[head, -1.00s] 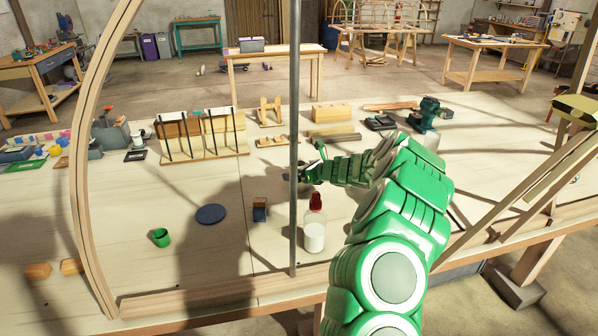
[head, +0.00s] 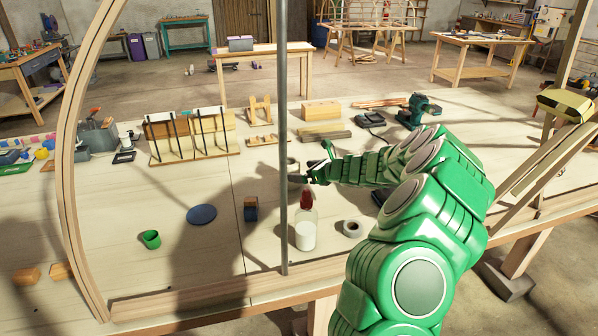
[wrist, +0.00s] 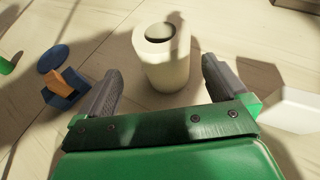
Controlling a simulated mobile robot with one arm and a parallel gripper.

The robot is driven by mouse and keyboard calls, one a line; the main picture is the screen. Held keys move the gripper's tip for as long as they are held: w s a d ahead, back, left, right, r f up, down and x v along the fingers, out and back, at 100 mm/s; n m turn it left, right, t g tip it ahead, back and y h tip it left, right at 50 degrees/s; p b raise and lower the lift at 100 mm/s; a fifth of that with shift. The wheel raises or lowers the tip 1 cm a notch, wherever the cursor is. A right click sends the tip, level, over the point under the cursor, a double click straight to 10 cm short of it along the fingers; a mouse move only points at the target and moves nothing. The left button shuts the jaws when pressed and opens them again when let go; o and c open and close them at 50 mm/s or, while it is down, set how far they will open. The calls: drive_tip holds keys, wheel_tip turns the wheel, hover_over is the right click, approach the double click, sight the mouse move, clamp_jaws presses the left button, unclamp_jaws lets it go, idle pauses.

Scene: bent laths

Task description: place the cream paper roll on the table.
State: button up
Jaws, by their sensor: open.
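The cream paper roll (wrist: 165,60) stands upright on the table (wrist: 115,25) in the wrist view, its open end facing up. In the head view the roll (head: 294,165) is partly hidden by the grey pole. My gripper (wrist: 158,82) is open, with one finger on each side of the roll's near side and visible gaps between. The roll lies ahead of the fingers, and neither finger appears to touch it. In the head view my gripper (head: 309,174) is just to the right of the roll, low over the table.
A grey pole (head: 284,120) rises in front of the gripper. A blue disc (head: 202,214), a block (head: 251,209) and a green cup (head: 150,239) lie left. A rack (head: 190,140) stands behind.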

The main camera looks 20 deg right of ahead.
sight(298, 167)
drive_tip(key=shift+s+r, duration=0.1)
idle(0.5)
drive_tip(key=shift+d+r, duration=0.15)
drive_tip(key=shift+r, duration=0.5)
drive_tip(key=shift+x, duration=3.35)
drive_tip(key=shift+w, duration=0.6)
drive_tip(key=c, duration=1.1)
